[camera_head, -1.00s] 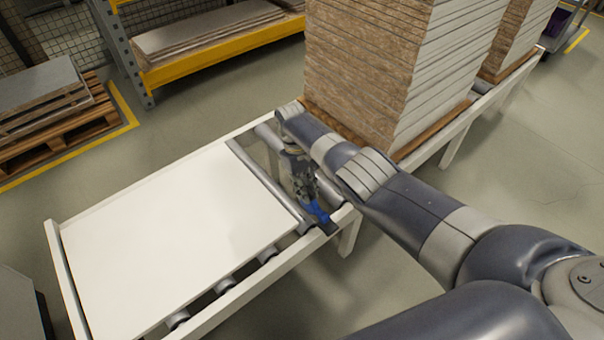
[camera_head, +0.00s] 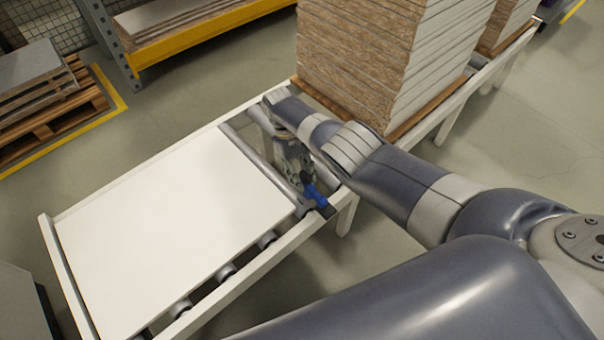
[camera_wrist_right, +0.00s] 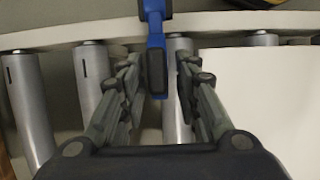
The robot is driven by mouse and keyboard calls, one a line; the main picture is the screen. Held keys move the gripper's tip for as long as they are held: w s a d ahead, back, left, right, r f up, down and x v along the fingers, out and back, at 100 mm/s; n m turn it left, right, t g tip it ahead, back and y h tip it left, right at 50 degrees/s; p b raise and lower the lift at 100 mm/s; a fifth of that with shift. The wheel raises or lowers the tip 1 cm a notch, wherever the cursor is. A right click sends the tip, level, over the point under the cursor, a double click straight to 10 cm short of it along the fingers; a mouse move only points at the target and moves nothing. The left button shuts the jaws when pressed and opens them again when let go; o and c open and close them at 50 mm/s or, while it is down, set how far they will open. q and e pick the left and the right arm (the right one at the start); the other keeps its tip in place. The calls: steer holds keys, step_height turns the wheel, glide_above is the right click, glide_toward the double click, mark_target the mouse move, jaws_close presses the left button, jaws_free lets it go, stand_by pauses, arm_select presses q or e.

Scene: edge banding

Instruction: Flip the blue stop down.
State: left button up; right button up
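The blue stop (camera_head: 315,194) is mounted at the near rail of the roller conveyor, just past the end of the white panel (camera_head: 180,215). In the right wrist view the blue stop (camera_wrist_right: 156,52) reaches from the rail toward me, with a dark pad at its end. My right gripper (camera_head: 304,182) hangs over the conveyor right at the stop. In the wrist view its fingers (camera_wrist_right: 156,72) are apart, one on each side of the stop's dark end, with gaps visible on both sides. My left gripper is not in view.
A tall stack of boards (camera_head: 385,60) stands on the conveyor behind my right arm. Bare rollers (camera_wrist_right: 88,80) lie under the gripper. The conveyor's white rail (camera_head: 245,300) runs along the near side. A pallet of boards (camera_head: 45,105) is at far left.

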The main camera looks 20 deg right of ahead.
steer(key=shift+r, duration=0.1)
steer(key=shift+w+r, duration=0.3)
steer(key=shift+r, duration=0.15)
steer(key=v, duration=1.1)
steer(key=shift+s+f, duration=0.1)
steer(key=shift+s, duration=0.05)
